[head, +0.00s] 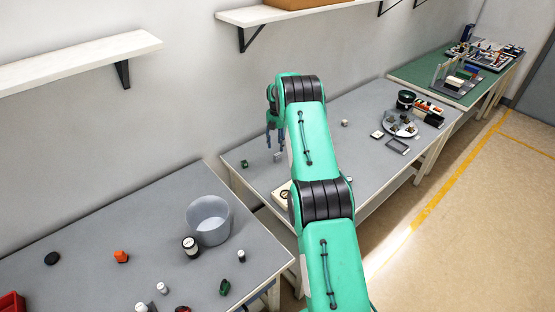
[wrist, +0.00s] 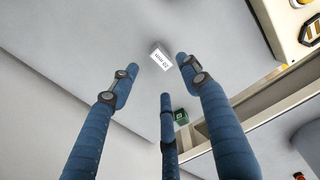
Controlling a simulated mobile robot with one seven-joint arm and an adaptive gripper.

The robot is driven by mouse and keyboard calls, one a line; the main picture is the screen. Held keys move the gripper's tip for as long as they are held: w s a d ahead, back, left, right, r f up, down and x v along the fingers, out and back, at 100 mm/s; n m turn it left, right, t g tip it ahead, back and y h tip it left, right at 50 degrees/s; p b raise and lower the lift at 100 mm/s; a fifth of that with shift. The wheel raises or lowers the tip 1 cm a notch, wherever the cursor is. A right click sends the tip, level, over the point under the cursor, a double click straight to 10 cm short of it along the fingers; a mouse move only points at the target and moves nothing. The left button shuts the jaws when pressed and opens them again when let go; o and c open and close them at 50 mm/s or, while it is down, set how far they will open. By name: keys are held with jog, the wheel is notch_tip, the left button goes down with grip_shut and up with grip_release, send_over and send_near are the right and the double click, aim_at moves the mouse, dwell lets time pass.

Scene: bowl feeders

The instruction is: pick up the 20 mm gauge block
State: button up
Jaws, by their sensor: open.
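The 20 mm gauge block (wrist: 161,57) is a small grey block with a white label that reads "20 mm" upside down in the wrist view. It lies on the grey table top, ahead of my fingertips. In the head view it appears as a small grey piece (head: 277,156) just below my fingers. My gripper (wrist: 158,76) has three blue fingers, spread open and empty, with the block showing beyond the gap between them. In the head view my gripper (head: 271,138) is partly hidden behind my arm and hangs above the middle table.
A small green part (wrist: 181,117) lies near the table edge; it also shows in the head view (head: 244,163). A cream device (wrist: 286,22) stands to the right in the wrist view. A gap separates this table from the front table with its grey bin (head: 209,220).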

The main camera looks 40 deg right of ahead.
aim_at(277, 154)
jog(key=shift+f, duration=1.5)
jog(key=shift+f, duration=2.6)
grip_shut()
